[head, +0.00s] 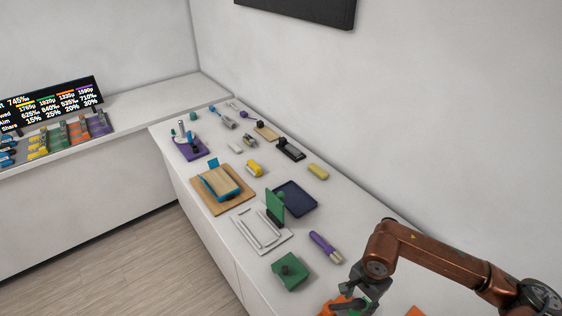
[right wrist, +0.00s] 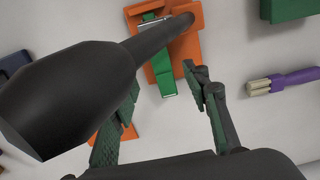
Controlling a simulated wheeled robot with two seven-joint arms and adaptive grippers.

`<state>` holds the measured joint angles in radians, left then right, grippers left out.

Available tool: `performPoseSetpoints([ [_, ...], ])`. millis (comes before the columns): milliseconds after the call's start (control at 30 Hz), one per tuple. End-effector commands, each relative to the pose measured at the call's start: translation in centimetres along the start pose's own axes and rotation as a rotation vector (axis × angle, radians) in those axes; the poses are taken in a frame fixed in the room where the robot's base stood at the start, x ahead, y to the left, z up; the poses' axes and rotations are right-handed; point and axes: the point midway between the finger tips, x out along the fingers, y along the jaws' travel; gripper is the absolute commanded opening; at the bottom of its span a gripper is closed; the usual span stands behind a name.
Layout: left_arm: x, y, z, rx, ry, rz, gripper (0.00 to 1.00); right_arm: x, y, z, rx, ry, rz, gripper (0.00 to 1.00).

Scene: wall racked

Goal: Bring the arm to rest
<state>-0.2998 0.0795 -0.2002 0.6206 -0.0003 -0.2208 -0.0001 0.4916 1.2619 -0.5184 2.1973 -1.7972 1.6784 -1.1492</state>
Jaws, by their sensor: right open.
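My right gripper (head: 364,294) is at the lower right of the head view, over the near end of the white counter (head: 225,225). Its two fingers also show in the right wrist view (right wrist: 168,108); they are spread, with nothing visibly pinched between them. Below them is an orange piece with a green and silver part (right wrist: 165,62). A large dark rod-like shape (right wrist: 85,90) crosses the wrist view close to the camera and hides part of the orange piece; I cannot tell what it belongs to. My left gripper is not in view.
Beside my right gripper lie a purple-handled brush (head: 325,246) and a green block (head: 290,272). A white frame (head: 262,232), navy tray (head: 296,198) and wooden board (head: 222,188) lie farther back. The wall (head: 430,120) bounds the counter's right side.

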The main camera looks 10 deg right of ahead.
Motion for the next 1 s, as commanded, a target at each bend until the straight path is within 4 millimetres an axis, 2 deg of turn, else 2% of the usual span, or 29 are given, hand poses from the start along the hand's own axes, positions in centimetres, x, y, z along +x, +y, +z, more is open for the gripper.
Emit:
performPoseSetpoints([
  [100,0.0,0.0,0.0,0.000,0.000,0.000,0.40,2.5,0.1,0.1,0.001,-0.005,0.004,0.43],
  [300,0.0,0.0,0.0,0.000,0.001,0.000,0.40,6.0,0.1,0.1,0.001,-0.004,0.003,0.43],
  [500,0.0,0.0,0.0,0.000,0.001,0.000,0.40,8.5,0.0,0.1,0.000,-0.002,0.002,0.43],
  [567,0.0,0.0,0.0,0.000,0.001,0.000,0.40,8.9,0.1,0.1,0.001,-0.001,0.002,0.43],
  [1000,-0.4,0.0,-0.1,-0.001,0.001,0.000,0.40,8.5,0.0,0.0,0.000,0.000,0.001,0.43],
])
